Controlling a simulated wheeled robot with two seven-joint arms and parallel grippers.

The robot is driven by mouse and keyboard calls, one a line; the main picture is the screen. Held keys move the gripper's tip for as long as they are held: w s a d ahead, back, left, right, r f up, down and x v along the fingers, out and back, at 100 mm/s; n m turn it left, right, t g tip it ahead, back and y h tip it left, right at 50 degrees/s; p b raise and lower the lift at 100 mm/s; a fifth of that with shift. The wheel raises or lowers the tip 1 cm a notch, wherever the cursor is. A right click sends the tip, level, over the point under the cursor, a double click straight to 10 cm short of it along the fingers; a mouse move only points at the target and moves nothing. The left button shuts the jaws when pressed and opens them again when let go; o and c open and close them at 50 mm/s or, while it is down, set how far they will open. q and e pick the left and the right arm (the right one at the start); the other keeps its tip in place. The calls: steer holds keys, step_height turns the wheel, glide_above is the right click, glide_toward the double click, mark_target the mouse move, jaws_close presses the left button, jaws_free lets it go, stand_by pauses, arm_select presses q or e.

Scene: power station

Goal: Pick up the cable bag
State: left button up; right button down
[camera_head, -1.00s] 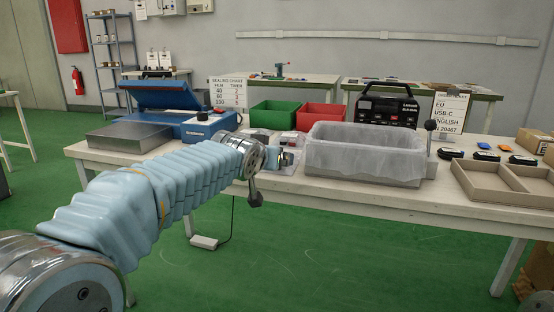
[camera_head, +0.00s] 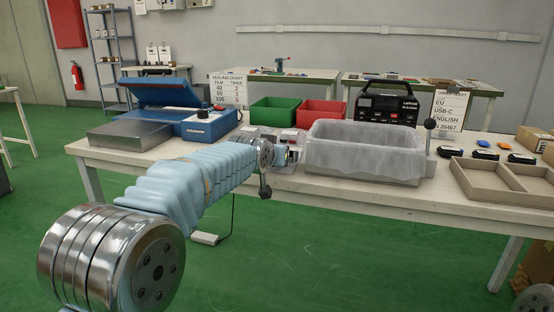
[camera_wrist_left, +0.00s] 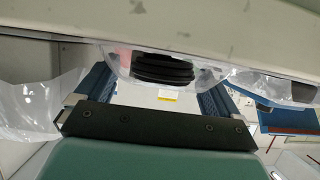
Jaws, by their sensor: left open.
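The cable bag (camera_wrist_left: 165,70), a clear bag with a coiled black cable, shows in the left wrist view between the two blue finger pads. In the head view my arm and gripper largely cover that spot, and I cannot pick the bag out clearly. My left gripper (camera_wrist_left: 155,88) is open, with one finger on each side of the bag; whether the pads touch it I cannot tell. In the head view this gripper (camera_head: 288,154) is at the table, just left of the lined bin. My right gripper is not in view.
A grey bin with a clear liner (camera_head: 362,160) stands right beside the gripper. Green (camera_head: 274,112) and red (camera_head: 320,115) bins stand behind. The blue sealing machine (camera_head: 208,126) is to the left. A second clear bag with dark contents (camera_wrist_left: 282,90) lies close to the right finger.

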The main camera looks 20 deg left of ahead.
arm_select(q)
steer(key=c, duration=1.1)
steer(key=shift+o, duration=0.2)
